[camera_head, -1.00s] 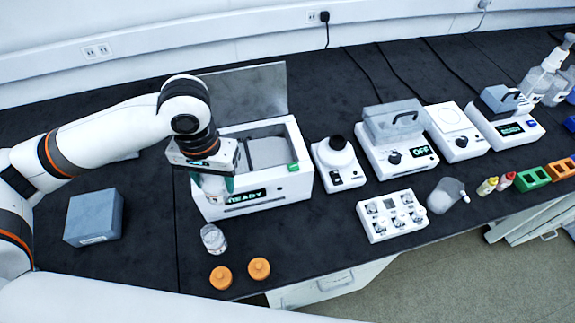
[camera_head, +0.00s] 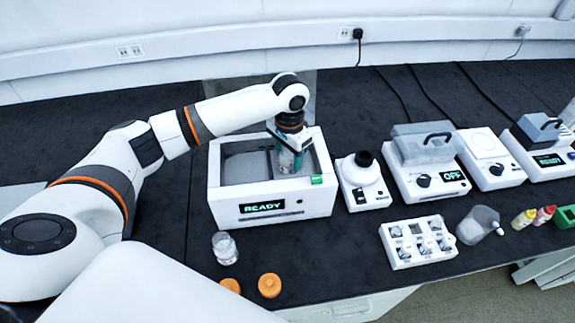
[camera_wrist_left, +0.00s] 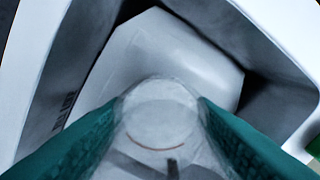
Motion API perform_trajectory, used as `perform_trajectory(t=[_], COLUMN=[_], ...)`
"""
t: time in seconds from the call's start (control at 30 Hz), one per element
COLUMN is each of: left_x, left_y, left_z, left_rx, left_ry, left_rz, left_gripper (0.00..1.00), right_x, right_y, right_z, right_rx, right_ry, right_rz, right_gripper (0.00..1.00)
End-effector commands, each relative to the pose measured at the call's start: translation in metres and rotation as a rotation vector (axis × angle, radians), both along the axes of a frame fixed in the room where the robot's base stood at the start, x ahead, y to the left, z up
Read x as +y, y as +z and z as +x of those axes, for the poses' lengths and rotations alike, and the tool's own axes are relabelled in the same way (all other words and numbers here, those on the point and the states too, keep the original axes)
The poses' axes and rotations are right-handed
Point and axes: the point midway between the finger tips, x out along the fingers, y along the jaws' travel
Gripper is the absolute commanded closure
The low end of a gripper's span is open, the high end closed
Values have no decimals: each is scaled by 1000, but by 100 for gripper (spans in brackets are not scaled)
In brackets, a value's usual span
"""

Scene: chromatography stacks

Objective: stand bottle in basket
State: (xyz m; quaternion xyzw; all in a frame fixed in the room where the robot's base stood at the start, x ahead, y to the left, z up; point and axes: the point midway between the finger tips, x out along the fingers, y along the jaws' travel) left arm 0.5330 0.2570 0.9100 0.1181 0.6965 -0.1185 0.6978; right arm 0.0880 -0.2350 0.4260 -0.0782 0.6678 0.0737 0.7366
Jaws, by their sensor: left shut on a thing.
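My left gripper (camera_head: 291,165) is over the right half of the open white bath (camera_head: 268,205) with a green READY display. Its teal fingers are shut on a clear bottle (camera_wrist_left: 160,112), which shows between them in the wrist view. The fingers mostly hide the bottle in the head view. A pale grey surface (camera_wrist_left: 165,50) inside the bath lies below the bottle, between darker walls. I take it for the basket; its edges are only partly seen. I cannot tell whether the bottle touches it. My right gripper is not in view.
Another clear bottle (camera_head: 225,248) stands in front of the bath, near orange caps (camera_head: 269,286). The raised lid (camera_head: 235,92) stands behind the bath.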

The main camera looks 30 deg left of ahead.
Motion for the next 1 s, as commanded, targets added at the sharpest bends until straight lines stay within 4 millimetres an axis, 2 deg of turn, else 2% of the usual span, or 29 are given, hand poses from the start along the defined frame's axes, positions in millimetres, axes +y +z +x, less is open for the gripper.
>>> perform_trajectory(t=[0.1, 0.23, 0.63, 0.67, 0.77, 0.8, 1.0], left_x=[0, 0, 0, 0, 0, 0, 0], left_y=[-22, -37, -43, -44, -44, -44, -43], left_z=[-1, -1, -1, -1, -1, -1, -1], left_rx=[3, 2, 1, 2, 1, 1, 1], left_ry=[0, -1, 0, 0, 0, 0, 0], left_rz=[2, 1, 0, 2, 1, 1, 1], left_gripper=[78, 78, 78, 49, 32, 29, 29], right_x=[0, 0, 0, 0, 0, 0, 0], right_y=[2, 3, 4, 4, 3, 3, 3], right_z=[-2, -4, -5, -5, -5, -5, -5], right_rx=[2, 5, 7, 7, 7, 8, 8], right_ry=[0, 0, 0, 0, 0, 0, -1], right_rz=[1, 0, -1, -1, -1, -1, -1], right_gripper=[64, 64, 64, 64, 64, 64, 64])
